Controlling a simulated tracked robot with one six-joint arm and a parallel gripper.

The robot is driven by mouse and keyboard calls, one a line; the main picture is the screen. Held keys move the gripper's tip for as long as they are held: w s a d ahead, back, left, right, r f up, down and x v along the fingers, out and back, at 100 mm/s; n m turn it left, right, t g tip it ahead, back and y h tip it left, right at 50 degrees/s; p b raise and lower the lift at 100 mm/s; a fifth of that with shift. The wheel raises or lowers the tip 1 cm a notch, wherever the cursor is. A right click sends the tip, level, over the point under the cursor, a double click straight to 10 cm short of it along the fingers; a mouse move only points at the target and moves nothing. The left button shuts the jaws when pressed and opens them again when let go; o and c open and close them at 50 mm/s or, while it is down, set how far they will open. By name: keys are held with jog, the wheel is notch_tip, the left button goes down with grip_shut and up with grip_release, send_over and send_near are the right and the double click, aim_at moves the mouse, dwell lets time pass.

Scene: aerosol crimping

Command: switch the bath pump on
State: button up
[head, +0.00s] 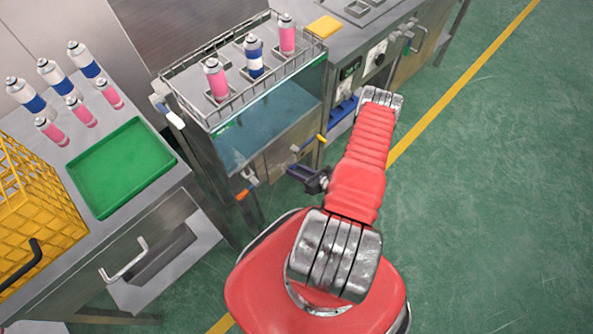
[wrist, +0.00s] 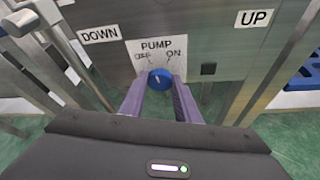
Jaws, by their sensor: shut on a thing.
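The blue pump knob (wrist: 159,80) sits on a steel panel under the word PUMP, with OFF at its upper left and ON at its upper right. A small pale mark shows on the knob; it seems to lean toward OFF, but it is too small to be sure. My gripper (wrist: 160,86) faces the panel with its two purple fingers shut on the knob, one on each side. In the head view, the water bath (head: 262,128) stands left of my arm, and the knob cannot be made out there.
Signs DOWN (wrist: 100,34) and UP (wrist: 254,18) flank the knob. A wire rack (head: 230,102) holding several cans sits over the bath. A green tray (head: 122,166), more cans and a yellow crate (head: 32,215) are on the left bench. Green floor at right is clear.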

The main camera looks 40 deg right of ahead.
jog(key=m+y, duration=0.2)
jog(key=shift+d+f+m+t, duration=0.1)
jog(key=shift+d+m+t, duration=0.1)
jog(key=shift+m+t, duration=0.15)
jog(key=shift+d+f+m+y, duration=0.15)
jog(key=shift+m+y, duration=0.55)
jog(key=shift+m, duration=0.75)
jog(key=shift+t, duration=0.25)
jog(key=o, duration=1)
jog(key=shift+o, duration=0.2)
jog(key=v, duration=1.3)
jog(key=shift+s+d, duration=0.2)
jog(key=shift+s, duration=0.1)
